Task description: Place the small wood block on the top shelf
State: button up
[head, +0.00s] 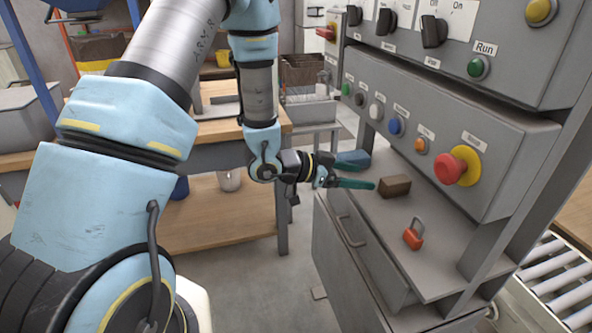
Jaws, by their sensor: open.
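The small wood block (395,186) is brown and lies on the grey ledge (430,262) of the machine, below its button panel. My gripper (362,172) reaches in from the left with its teal fingers spread. One finger points at the block's left end and the other is farther back. The gripper is open and looks empty. I cannot tell whether the near finger touches the block. Which surface is the top shelf is not clear in this view.
A red padlock (413,236) lies on the ledge in front of the block. The panel with a red emergency button (457,167) rises behind the ledge. A drawer (360,245) is below. A wooden workbench (215,130) stands at left, and a roller conveyor (560,280) at lower right.

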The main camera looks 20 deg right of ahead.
jog(key=w+a+r+n+t+y, duration=0.1)
jog(key=w+a+n+t+y, duration=0.35)
jog(key=w+a, duration=0.6)
jog(key=w+a+r+n+t+y, duration=0.1)
jog(key=w+a+n+y, duration=0.15)
jog(key=a, duration=0.35)
jog(key=w+a+r+n+t+y, duration=0.1)
jog(key=a+n+t+y, duration=0.15)
jog(key=a, duration=0.45)
jog(key=s+a+r+n+g+y, duration=0.1)
jog(key=s+a+n+g+y, duration=0.1)
jog(key=s+a+n, duration=0.2)
jog(key=s+a+r+n+g+y, duration=0.2)
jog(key=s+a+n+g, duration=0.1)
jog(key=s+a, duration=0.5)
jog(key=a+n, duration=0.1)
jog(key=a, duration=0.2)
jog(key=shift+a+r+g, duration=0.3)
jog(key=shift+a, duration=0.05)
notch_tip(320, 180, up, 3)
jog(key=p, duration=0.3)
jog(key=shift+r, duration=0.15)
